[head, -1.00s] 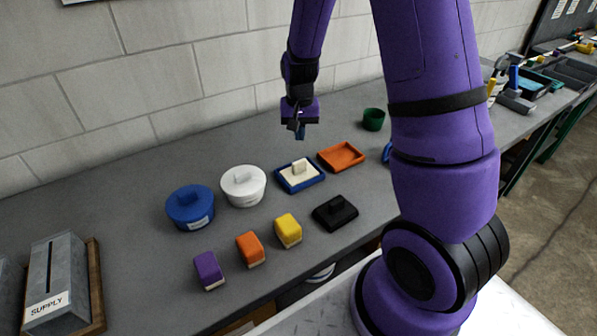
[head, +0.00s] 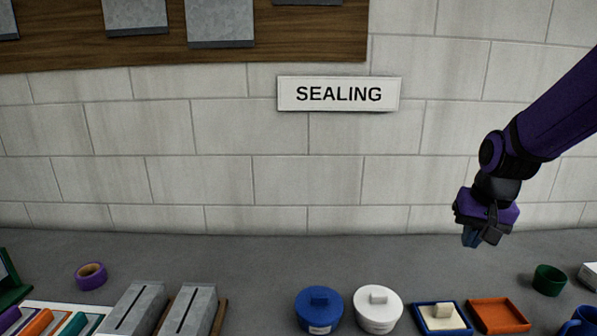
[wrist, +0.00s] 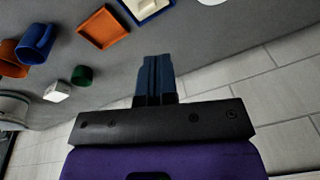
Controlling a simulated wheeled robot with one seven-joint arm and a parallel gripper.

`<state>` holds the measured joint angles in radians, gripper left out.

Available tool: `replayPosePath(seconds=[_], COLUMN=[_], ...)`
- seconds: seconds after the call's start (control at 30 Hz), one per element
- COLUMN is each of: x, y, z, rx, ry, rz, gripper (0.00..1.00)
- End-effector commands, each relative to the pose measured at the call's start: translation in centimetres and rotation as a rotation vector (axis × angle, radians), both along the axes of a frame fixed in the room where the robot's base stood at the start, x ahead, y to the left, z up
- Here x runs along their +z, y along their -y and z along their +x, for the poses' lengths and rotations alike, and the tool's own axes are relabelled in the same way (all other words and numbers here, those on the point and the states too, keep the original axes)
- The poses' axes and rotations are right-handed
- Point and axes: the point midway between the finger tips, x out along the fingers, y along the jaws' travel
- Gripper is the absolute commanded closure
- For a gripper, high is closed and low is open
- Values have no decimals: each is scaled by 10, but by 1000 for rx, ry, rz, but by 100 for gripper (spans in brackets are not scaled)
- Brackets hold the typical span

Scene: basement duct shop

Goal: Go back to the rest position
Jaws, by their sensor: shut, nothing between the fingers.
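My gripper (head: 472,238) is at the right of the head view, up above the back of the grey bench and in front of the block wall. Its fingers point down, are together and hold nothing.
Below lie a blue lidded pot (head: 319,312), a white lidded pot (head: 377,312), a blue tray (head: 461,331) with a cream block, an orange tray (head: 499,316), a green cup (head: 549,280) and a blue mug (head: 582,322). Grey slotted boxes (head: 190,312) and purple tape (head: 91,276) stand left.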

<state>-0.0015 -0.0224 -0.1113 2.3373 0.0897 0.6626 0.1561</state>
Motion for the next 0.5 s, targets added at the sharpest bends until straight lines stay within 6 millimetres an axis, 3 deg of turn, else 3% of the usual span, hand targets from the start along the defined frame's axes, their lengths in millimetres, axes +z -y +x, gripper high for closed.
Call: replayPosePath(seconds=[0.03, 0.2, 0.5], x=[15, 51, 98], y=[-4, -13, -26], z=[-11, -45, -113], rx=[20, 87, 197], ry=[24, 84, 188], rz=[-2, -15, -59], gripper=[100, 100, 100])
